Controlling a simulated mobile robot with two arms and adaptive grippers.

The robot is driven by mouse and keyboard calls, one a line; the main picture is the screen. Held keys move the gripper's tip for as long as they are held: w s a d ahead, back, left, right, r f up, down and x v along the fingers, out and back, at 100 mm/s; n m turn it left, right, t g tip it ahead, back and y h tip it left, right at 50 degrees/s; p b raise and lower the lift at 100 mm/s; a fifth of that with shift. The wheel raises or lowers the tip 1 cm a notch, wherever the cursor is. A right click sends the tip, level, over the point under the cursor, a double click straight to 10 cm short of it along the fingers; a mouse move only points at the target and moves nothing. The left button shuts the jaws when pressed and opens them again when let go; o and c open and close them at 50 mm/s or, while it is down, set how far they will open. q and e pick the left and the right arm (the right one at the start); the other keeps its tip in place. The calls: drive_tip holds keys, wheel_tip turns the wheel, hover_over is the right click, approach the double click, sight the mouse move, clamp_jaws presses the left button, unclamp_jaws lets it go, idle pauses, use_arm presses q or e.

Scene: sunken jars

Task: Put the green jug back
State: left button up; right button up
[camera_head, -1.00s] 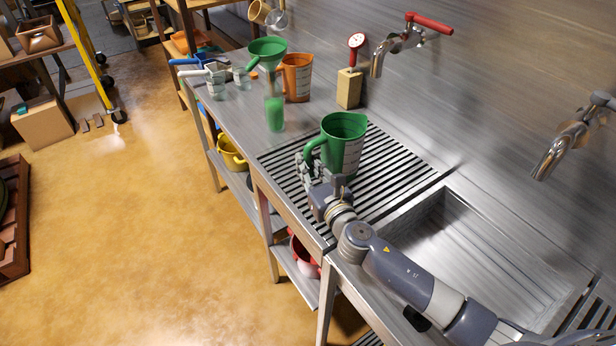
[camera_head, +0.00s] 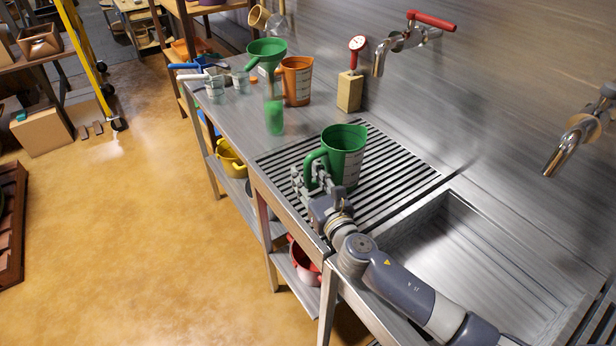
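The green jug (camera_head: 345,150) stands upright on the slotted drainboard (camera_head: 404,165), left of the sink, its handle toward the left. My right gripper (camera_head: 309,177) is at the handle side of the jug, low by the handle. Its fingers look spread, one on the near left and one close to the jug wall. Whether a finger still touches the handle is hard to see. The underside of the jug is partly hidden behind the gripper. My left gripper is not in view.
Behind the drainboard stand a green funnel over a clear vessel of green liquid (camera_head: 274,115), an orange jug (camera_head: 296,82) and a wooden block with a gauge (camera_head: 349,92). Taps (camera_head: 566,150) jut from the wall. The sink basin (camera_head: 470,250) is empty.

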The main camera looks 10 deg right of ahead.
drive_tip(key=shift+r, duration=0.15)
drive_tip(key=s, duration=0.4)
drive_tip(key=s+d, duration=0.1)
drive_tip(key=s, duration=0.3)
drive_tip(key=s+d+b, duration=0.1)
drive_tip(key=s, duration=0.3)
drive_tip(key=shift+r, duration=0.1)
